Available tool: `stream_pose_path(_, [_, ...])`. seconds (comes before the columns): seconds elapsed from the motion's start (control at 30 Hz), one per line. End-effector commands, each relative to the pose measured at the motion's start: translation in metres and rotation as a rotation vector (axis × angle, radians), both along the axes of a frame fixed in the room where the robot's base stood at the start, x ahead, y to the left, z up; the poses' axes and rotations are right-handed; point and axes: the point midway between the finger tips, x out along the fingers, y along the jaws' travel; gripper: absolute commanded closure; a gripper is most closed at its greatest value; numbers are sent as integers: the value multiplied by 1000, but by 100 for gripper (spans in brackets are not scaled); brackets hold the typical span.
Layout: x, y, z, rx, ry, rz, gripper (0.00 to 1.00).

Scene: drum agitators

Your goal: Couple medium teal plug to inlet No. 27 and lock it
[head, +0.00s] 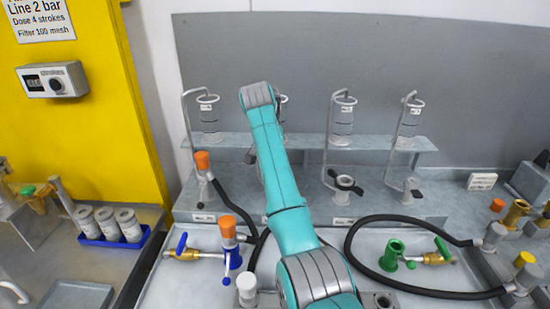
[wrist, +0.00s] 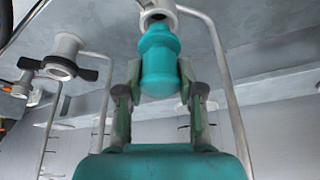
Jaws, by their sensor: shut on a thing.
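In the wrist view my gripper (wrist: 160,98) is shut on the teal plug (wrist: 160,62), with one finger on each side of its body. The plug's narrower end lies against or just in front of a pale grey inlet (wrist: 155,12) at the top edge. I cannot tell how far it is seated. The inlet's number and any locking wings are not readable there. A neighbouring inlet (wrist: 64,58) with black wings is at the left.
In the head view a black-winged inlet (head: 342,184) and another inlet (head: 410,188) stand right of my arm. An orange-capped inlet (head: 202,162) stands left. Black hoses (head: 360,240), an orange-topped valve (head: 228,228) and a green fitting (head: 392,252) occupy the front tray.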

Motion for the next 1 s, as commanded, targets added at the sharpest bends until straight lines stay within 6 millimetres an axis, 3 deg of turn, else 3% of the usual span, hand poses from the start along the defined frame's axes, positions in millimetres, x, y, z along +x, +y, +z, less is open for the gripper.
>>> stream_pose_path(1.0, [0, 0, -23, 0, 0, 0, 97])
